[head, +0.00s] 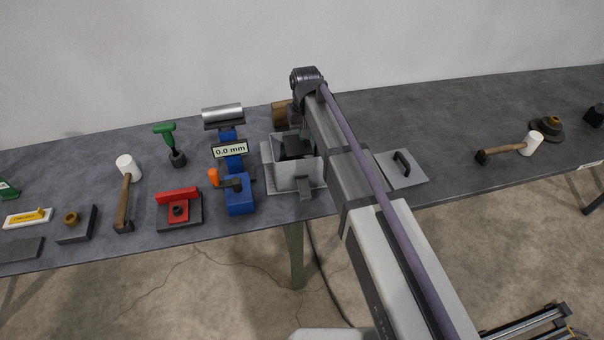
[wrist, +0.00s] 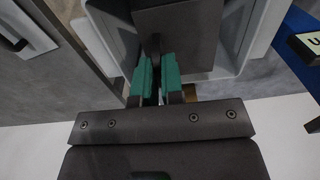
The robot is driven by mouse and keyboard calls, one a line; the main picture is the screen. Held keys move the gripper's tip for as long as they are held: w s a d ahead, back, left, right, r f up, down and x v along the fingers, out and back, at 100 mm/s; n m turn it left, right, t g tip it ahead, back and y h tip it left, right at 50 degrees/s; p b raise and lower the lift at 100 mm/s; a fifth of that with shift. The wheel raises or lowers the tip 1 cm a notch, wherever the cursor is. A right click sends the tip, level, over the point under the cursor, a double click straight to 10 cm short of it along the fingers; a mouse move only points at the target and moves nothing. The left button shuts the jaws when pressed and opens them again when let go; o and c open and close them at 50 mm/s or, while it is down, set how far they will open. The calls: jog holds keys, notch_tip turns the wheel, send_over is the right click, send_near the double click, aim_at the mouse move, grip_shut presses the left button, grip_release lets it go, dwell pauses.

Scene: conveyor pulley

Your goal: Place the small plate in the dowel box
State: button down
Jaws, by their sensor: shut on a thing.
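The small plate (wrist: 185,32) is dark grey with a thin upright grip. My gripper (wrist: 157,78) is shut on that grip, which sits between its two green finger pads in the wrist view. The dowel box (head: 311,172) is an open light grey box near the middle of the table in the head view. Its pale walls (wrist: 236,30) surround the plate in the wrist view. In the head view my gripper points down over the box, partly hidden by my arm, with a dark shape at the opening. I cannot tell whether the plate rests on anything.
A grey lid with a black handle (head: 415,174) lies right of the box. A blue gauge stand (head: 238,195) with a "0.0 mm" display stands close on its left. A red block (head: 178,207) and mallet (head: 125,195) are farther left. Another mallet (head: 512,149) lies at right.

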notch_tip(320, 180, down, 13)
jog(key=b, duration=1)
jog(key=shift+f, duration=0.1)
jog(key=shift+r, duration=0.3)
jog(key=shift+f, duration=0.25)
jog(key=c, duration=1.2)
grip_release()
jog(key=shift+c, duration=0.2)
notch_tip(320, 180, up, 13)
jog(key=p, duration=1.2)
jog(key=shift+f, duration=0.1)
jog(key=s+d+m, duration=0.1)
jog(key=s+d, duration=0.7)
jog(key=s, duration=0.3)
jog(key=s+d+m, duration=0.1)
jog(key=s+d, duration=0.8)
jog(key=s, duration=0.3)
jog(key=shift+d+f, duration=0.15)
jog(key=shift+d, duration=0.05)
